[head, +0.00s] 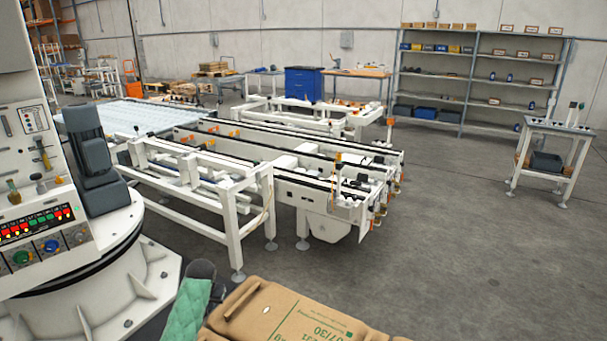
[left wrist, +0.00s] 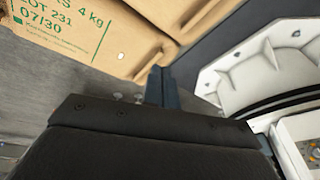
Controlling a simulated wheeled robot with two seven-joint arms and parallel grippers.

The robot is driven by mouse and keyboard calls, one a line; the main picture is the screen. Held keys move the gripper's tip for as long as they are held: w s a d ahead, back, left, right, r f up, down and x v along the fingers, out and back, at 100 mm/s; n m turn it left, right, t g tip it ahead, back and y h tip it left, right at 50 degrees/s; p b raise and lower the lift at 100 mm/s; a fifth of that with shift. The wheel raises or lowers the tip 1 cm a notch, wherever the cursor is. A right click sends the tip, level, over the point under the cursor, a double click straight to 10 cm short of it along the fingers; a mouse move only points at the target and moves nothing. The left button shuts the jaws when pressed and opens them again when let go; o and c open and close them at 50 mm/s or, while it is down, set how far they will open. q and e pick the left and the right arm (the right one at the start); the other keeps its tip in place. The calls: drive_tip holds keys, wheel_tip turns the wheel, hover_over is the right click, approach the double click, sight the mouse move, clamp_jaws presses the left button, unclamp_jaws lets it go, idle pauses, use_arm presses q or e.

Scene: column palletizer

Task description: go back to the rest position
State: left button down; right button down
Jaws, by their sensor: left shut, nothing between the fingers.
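My left gripper shows in the left wrist view (left wrist: 160,86), its dark fingers closed together with nothing between them. In the head view, a dark part (head: 203,269) at the bottom edge, left of the brown box, seems to belong to my left gripper or wrist; its fingertips cannot be made out there. My right gripper does not show.
A white machine base (head: 90,285) with a control panel (head: 40,230) stands close at the left. White conveyor frames (head: 240,190) stand ahead. Shelves (head: 470,85) and a small stand (head: 550,130) are farther right. Grey floor is clear at right.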

use_arm(q)
drive_tip(key=s+d+r+t, duration=0.1)
drive_tip(key=s+d+r, duration=0.3)
drive_tip(key=s, duration=0.5)
drive_tip(key=s+d+r+m+h, duration=0.1)
drive_tip(key=s+d+r, duration=0.25)
drive_tip(key=s, duration=0.65)
drive_tip(key=s+d+r+t, duration=0.1)
drive_tip(key=s+d+r, duration=0.3)
drive_tip(key=s, duration=0.5)
drive_tip(key=s+d+f+g, duration=0.1)
drive_tip(key=s+f, duration=0.2)
drive_tip(key=s, duration=0.5)
drive_tip(key=s+d+f+g, duration=0.1)
drive_tip(key=s+f, duration=0.3)
drive_tip(key=s, duration=0.5)
drive_tip(key=s+d+f+g+h, duration=0.1)
drive_tip(key=s+f, duration=0.2)
drive_tip(key=s, duration=0.5)
drive_tip(key=shift+s+d+f+g, duration=0.15)
drive_tip(key=shift+d+g, duration=0.1)
drive_tip(key=shift+g, duration=0.05)
